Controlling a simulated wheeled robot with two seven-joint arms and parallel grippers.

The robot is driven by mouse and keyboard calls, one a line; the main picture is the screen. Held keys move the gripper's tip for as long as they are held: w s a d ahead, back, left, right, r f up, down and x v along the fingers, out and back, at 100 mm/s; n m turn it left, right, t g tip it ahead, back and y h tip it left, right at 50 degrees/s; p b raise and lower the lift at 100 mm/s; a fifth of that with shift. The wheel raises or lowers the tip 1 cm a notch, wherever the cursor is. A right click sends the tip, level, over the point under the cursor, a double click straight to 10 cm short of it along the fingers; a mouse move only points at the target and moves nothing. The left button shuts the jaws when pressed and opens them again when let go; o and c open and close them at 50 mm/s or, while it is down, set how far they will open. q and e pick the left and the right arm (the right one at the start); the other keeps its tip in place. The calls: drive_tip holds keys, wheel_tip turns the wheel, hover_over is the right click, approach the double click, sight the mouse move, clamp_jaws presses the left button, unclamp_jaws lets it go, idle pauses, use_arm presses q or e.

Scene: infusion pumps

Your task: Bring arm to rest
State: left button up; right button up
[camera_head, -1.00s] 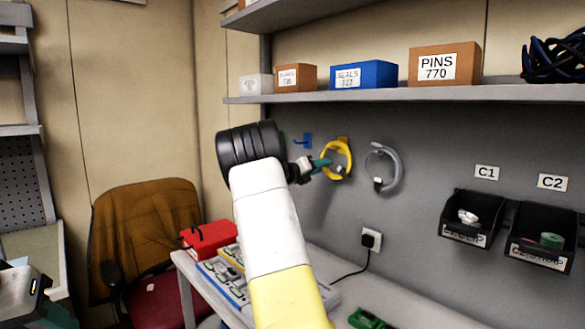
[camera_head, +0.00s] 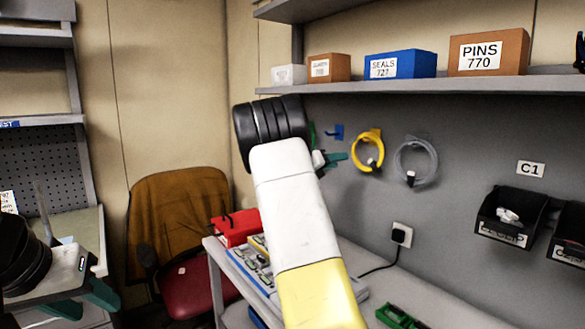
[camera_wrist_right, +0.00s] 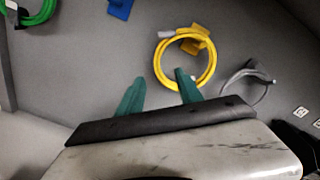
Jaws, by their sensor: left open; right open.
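My right arm reaches up across the middle of the head view, and its right gripper (camera_head: 326,158) points at the grey wall. In the right wrist view the two green fingers of the right gripper (camera_wrist_right: 158,92) stand apart with nothing between them. A yellow coiled cable (camera_wrist_right: 160,75) hangs on a yellow hook just beyond the fingers, apart from them. It also hangs on the wall in the head view (camera_head: 380,148). My left gripper (camera_head: 85,302) is at the lower left of the head view, with its green fingers apart; no object shows between them.
A grey coiled cable (camera_head: 434,164) hangs right of the yellow one, and a blue hook (camera_head: 335,132) is bare. A shelf (camera_head: 420,87) with boxes is above. The bench below holds a red case (camera_head: 235,228) and a green item (camera_head: 400,317). A chair (camera_head: 185,230) stands left.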

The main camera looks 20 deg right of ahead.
drive_tip(key=s+a+f+m+g+y, duration=0.1)
drive_tip(key=s+a+f+m+y, duration=0.1)
drive_tip(key=s+f+m+y, duration=0.35)
drive_tip(key=s+a+f+m+g+y, duration=0.1)
drive_tip(key=s+a+f+m+y, duration=0.15)
drive_tip(key=s+m, duration=0.6)
drive_tip(key=s+a+m+t+y, duration=0.1)
drive_tip(key=s+a+m+y, duration=0.4)
drive_tip(key=s+a, duration=0.6)
drive_tip(key=s+a+m+t+y, duration=0.2)
drive_tip(key=s+a+m+y, duration=0.4)
drive_tip(key=a, duration=1)
drive_tip(key=s+m, duration=0.3)
drive_tip(key=s, duration=0.3)
drive_tip(key=shift+a+f, duration=0.25)
drive_tip(key=shift+c, duration=0.7)
drive_tip(key=shift+s+d, duration=0.1)
drive_tip(key=shift+d, duration=0.05)
